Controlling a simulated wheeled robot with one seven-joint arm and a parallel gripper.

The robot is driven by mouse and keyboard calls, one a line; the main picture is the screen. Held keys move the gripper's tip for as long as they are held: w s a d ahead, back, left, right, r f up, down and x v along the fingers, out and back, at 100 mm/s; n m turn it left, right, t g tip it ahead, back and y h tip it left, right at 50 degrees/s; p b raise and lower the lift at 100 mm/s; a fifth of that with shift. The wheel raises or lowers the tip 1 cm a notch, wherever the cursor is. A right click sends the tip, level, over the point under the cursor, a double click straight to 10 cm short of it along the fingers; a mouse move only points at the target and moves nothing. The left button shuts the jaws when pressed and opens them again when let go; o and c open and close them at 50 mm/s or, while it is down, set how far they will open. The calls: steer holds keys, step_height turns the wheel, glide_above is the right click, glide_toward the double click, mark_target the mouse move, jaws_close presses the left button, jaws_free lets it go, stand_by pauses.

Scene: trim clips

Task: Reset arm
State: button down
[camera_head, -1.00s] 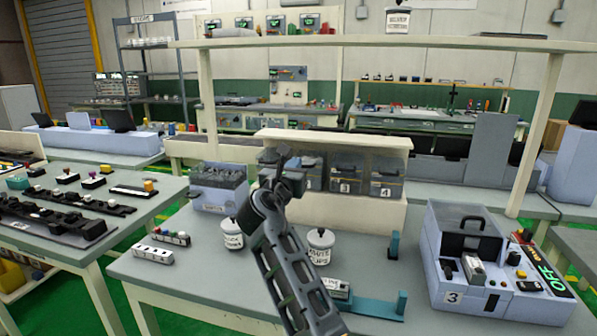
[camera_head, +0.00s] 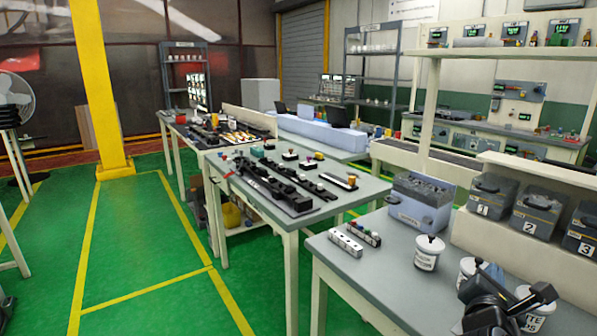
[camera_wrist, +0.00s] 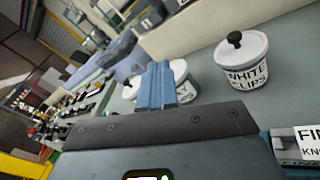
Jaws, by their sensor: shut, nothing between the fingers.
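My gripper (camera_wrist: 156,84) shows in the wrist view with its blue fingers together and empty. It is above the grey bench, tilted in that picture. A white jar labelled WHITE CLIPS (camera_wrist: 243,70) stands to the right of the fingers, apart from them. Another white jar (camera_wrist: 183,83) is partly hidden behind the fingers. In the head view, my dark arm fills the lower right corner and partly covers the jars there; I cannot make out the fingertips in that view.
The bench (camera_head: 375,272) holds a lidded white jar (camera_head: 429,252), a grey-blue box (camera_head: 420,203), small clip blocks (camera_head: 346,243) and numbered bins (camera_head: 540,212). A second table (camera_head: 270,208) with dark rails stands to the left. Green floor (camera_head: 140,260) is clear beyond it.

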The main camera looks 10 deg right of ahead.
steer(key=s+a+f+m+t+y, duration=0.1)
steer(key=s+a+f+m+y, duration=0.4)
steer(key=s+a, duration=0.4)
steer(key=s+a+f+m+t+y, duration=0.2)
steer(key=s+a+f+y, duration=0.2)
steer(key=s+a+f, duration=0.45)
steer(key=s+a+r+m+y, duration=0.2)
steer(key=s+r+m, duration=0.3)
steer(key=s, duration=0.6)
steer(key=s+a+r+m+y, duration=0.2)
steer(key=s+a+r+m, duration=0.3)
steer(key=s+m, duration=0.4)
steer(key=shift+v, duration=0.95)
steer(key=shift+r, duration=0.1)
